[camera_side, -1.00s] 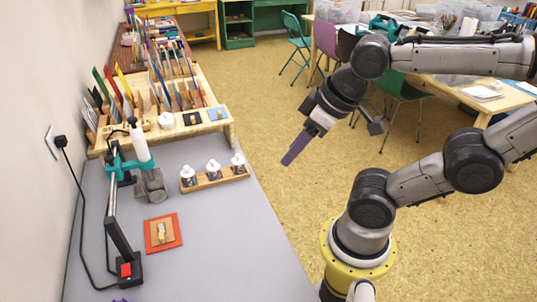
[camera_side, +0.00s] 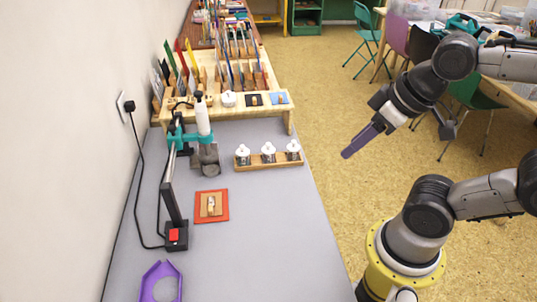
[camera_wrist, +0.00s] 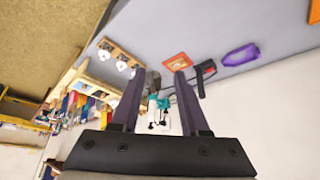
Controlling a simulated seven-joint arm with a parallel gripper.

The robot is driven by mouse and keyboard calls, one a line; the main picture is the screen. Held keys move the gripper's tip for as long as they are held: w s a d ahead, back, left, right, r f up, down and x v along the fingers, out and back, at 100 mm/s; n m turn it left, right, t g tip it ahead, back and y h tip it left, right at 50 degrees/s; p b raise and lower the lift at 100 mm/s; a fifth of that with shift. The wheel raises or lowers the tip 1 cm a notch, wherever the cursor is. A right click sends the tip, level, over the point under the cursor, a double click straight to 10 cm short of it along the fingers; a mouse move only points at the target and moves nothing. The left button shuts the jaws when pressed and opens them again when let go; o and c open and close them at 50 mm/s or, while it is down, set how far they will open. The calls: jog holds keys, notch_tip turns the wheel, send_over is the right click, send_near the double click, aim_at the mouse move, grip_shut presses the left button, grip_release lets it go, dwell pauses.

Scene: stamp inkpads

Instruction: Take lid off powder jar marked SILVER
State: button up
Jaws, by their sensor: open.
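Three white jars with knobbed lids stand in a row in a wooden holder (camera_side: 270,165) on the grey table. They are the left jar (camera_side: 243,156), the middle jar (camera_side: 268,153) and the right jar (camera_side: 293,151). All three appear lidded. Their labels are too small to read, so I cannot tell which is SILVER. The wrist view shows the jars (camera_wrist: 121,65) at upper left, outside the fingers. My gripper (camera_side: 348,153) is to the right of the holder in the side view, apart from it. In the wrist view its two fingers (camera_wrist: 160,75) are spread, with nothing held between them.
A teal stand with a white cylinder (camera_side: 202,120) rises left of the jars. An orange pad (camera_side: 222,213) and a purple tray (camera_side: 172,270) lie nearer the front. A wooden rack (camera_side: 225,113) stands behind. The table right of the pad is clear.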

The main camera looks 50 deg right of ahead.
dwell(0.4)
jog(key=o, duration=0.7)
jog(key=shift+o, duration=0.2)
